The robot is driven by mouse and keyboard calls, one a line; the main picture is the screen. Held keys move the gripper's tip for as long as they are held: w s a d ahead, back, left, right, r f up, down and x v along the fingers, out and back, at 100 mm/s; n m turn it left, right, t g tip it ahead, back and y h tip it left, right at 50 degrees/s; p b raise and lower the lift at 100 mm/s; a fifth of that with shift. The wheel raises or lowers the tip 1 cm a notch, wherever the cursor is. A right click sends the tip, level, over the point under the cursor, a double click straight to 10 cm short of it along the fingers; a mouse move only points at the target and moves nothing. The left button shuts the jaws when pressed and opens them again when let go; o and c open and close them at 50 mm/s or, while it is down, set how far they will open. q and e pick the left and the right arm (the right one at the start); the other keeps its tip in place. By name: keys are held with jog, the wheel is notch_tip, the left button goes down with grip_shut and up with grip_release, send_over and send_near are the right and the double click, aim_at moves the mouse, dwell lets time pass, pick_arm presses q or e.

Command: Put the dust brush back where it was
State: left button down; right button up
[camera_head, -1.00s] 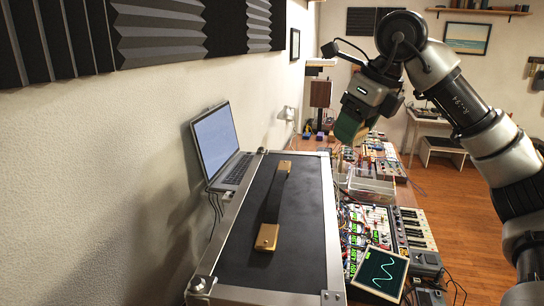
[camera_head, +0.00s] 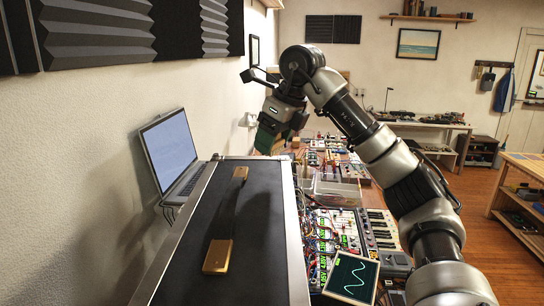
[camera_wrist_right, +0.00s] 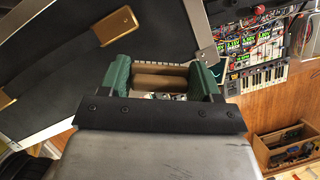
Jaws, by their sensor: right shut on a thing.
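My right gripper (camera_head: 268,138) is in the head view, above the far end of the black case and the bench behind it. In the right wrist view, its green fingers (camera_wrist_right: 161,72) are shut on a tan-brown block, which I take to be the dust brush (camera_wrist_right: 160,83). The fingers hide its ends, and its bristles cannot be clearly made out. In the head view the brush is mostly hidden by the gripper. My left gripper is not in view.
The large black case (camera_head: 262,215) with metal edges and a strap handle (camera_head: 228,220) fills the near foreground. An open laptop (camera_head: 170,150) stands by the left wall. Synth modules, a keyboard (camera_head: 380,228) and a small scope screen (camera_head: 351,277) crowd the bench to the right.

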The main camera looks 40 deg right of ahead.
aim_at(277, 148)
jog(key=shift+f, duration=0.3)
notch_tip(277, 148, down, 2)
jog(key=shift+s+a+f+p, duration=0.1)
jog(key=shift+f+p, duration=0.1)
jog(key=shift+p, duration=0.2)
jog(key=shift+f, duration=0.55)
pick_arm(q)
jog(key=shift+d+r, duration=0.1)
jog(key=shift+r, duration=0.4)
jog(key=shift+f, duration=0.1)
pick_arm(e)
jog(key=shift+f, duration=0.15)
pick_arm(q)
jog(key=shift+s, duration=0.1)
pick_arm(e)
jog(key=o, duration=0.9)
